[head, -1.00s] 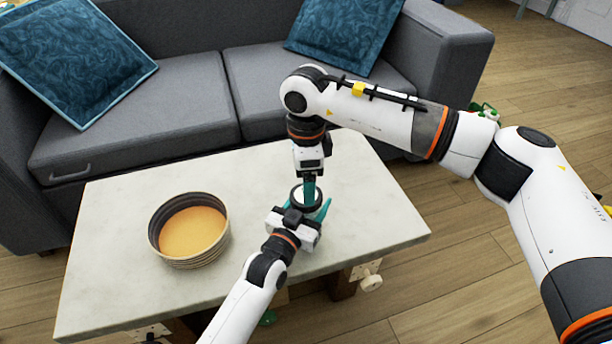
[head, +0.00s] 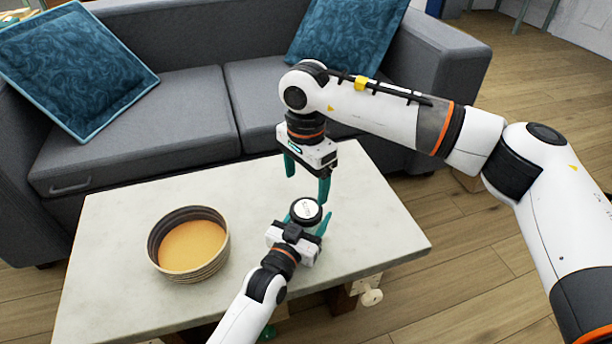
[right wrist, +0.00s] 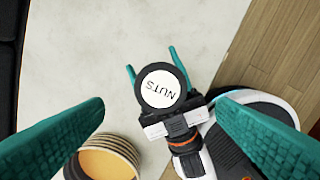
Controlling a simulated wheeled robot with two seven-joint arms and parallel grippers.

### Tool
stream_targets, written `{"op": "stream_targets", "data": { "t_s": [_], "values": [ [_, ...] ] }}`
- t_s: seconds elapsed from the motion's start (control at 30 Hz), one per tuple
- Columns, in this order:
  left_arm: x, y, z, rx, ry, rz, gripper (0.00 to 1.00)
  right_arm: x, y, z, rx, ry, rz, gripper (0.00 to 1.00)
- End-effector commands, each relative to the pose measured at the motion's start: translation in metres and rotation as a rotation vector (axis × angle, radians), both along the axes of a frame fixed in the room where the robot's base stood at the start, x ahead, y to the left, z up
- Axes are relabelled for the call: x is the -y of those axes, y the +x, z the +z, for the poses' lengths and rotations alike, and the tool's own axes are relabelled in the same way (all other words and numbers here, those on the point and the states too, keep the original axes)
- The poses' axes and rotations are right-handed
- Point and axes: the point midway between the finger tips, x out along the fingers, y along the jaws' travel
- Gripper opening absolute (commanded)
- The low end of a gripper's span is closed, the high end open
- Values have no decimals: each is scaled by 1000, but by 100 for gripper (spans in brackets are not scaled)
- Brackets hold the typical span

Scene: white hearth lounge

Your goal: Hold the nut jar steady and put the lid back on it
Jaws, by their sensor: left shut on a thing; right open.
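The nut jar stands on the white table between the teal fingers of my left gripper (head: 306,221), which is shut on it. The jar's body is mostly hidden under the lid and behind the fingers. The round lid (head: 305,210), white with a dark rim, sits on top of the jar; it also shows in the right wrist view (right wrist: 160,89), with the word "NUTS" on it. From above I cannot tell how tightly it is seated. My right gripper (head: 307,182) is open and empty above and slightly behind the jar, its fingers pointing down and apart from the lid.
A striped round bowl (head: 221,255) with a tan inside stands on the table (head: 110,290) to the left. A grey sofa (head: 135,135) with blue cushions (head: 75,65) is behind the table. The table's right side is clear.

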Motion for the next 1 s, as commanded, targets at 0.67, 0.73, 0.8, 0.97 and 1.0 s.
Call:
{"op": "stream_targets", "data": {
  "t_s": [0.67, 0.73, 0.8, 0.97, 1.0],
  "values": [
    [0, 0, 0, -1, 0, 0, 0, 0, 0, -77, -1, -1, -1, 80],
    [0, 0, 0, -1, 0, 0, 0, 0, 0, -78, 0, 0, -1, 80],
    [0, 0, 0, -1, 0, 0, 0, 0, 0, -78, 0, 0, -1, 80],
    [0, 0, 0, -1, 0, 0, 0, 0, 0, -78, 0, 0, -1, 75],
    [0, 0, 0, -1, 0, 0, 0, 0, 0, -78, -1, -1, -1, 69]
  ]
}}
